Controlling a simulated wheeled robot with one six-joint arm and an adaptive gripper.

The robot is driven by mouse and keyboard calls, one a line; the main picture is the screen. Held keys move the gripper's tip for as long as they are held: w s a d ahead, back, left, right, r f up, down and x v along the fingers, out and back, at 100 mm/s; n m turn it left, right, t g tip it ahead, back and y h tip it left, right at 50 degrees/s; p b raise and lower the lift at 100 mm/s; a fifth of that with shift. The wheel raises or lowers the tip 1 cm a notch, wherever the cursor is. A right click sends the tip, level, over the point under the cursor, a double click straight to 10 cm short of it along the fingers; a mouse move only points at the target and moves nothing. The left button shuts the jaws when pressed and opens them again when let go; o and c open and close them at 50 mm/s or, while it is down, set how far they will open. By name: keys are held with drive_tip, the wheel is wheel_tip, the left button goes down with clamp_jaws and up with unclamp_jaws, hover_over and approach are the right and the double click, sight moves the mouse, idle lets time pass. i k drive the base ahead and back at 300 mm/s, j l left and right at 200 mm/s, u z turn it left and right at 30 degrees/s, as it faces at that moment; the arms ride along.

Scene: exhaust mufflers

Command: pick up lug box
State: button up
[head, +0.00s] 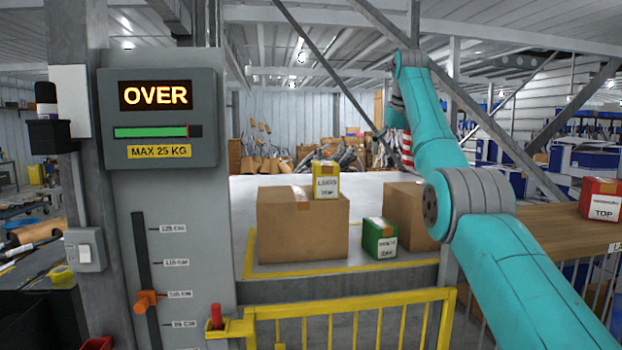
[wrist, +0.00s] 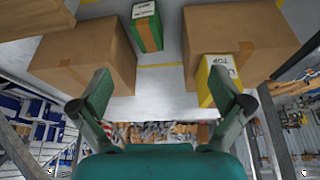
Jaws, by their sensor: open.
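The lug box is a small yellow box (head: 326,181) with a white label that seems to read "LUGS TOP". It stands on top of a large brown carton (head: 302,228) at the platform's left. In the wrist view the yellow box (wrist: 206,90) shows at the right, partly behind one finger, with its carton (wrist: 240,32) beside it. My gripper (wrist: 163,88) is open, with nothing between its fingers. It hangs apart from the yellow box, which lies off to the right of the gap. In the head view my arm hides most of the gripper.
A green box (head: 379,238) stands between the left carton and a second brown carton (head: 405,212), which my arm partly covers. A red box (head: 599,199) sits on a wooden surface at right. A yellow railing (head: 345,300) crosses the front. The scale panel (head: 158,116) reads "OVER".

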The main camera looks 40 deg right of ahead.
sight(325, 173)
drive_tip(key=i, duration=0.9)
